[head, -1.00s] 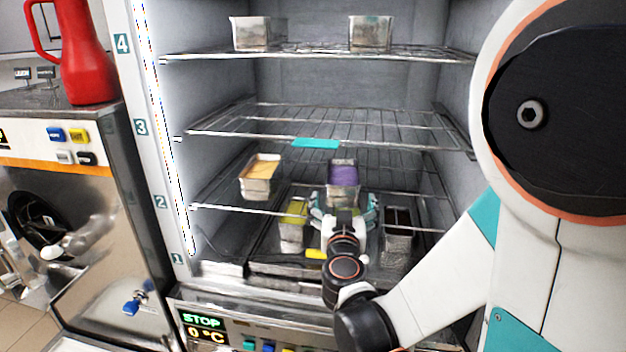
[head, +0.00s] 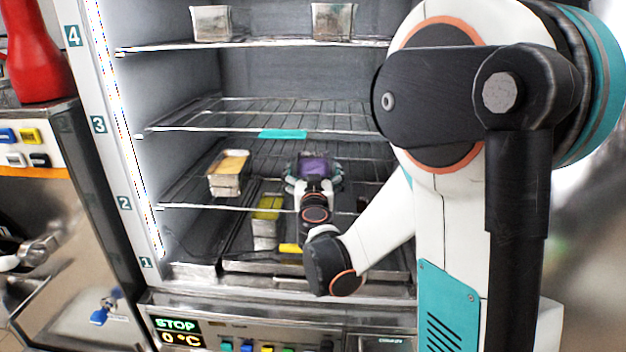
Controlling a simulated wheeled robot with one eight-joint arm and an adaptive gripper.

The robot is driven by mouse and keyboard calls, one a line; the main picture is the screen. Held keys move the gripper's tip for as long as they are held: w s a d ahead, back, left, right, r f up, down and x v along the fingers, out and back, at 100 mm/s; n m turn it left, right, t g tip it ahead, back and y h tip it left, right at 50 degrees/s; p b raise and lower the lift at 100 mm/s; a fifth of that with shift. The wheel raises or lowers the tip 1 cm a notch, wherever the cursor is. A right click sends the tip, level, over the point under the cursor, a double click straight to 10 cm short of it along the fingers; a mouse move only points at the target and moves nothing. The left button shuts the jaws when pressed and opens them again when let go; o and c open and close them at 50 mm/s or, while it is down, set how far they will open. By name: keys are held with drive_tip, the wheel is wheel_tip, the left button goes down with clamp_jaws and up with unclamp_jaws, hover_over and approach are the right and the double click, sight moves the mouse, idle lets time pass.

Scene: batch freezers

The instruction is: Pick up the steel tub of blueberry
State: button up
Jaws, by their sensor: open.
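The steel tub of blueberry (head: 314,165), with a purple filling, stands on the shelf at level 2 inside the open cabinet. My gripper (head: 313,182) is open at the near side of this tub, its teal fingers showing to the left and right of it. I cannot tell whether the fingers touch the tub. The tub's lower part is hidden behind my gripper and wrist.
A tub with orange filling (head: 229,174) stands left on the same shelf. A yellow-green tub (head: 266,222) is lower down, left of my wrist. The level 3 shelf (head: 215,122) hangs above, with a teal tag (head: 283,134). Two steel tubs (head: 211,23) (head: 332,21) stand on the top shelf.

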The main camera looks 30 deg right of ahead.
drive_tip(key=c, duration=1.5)
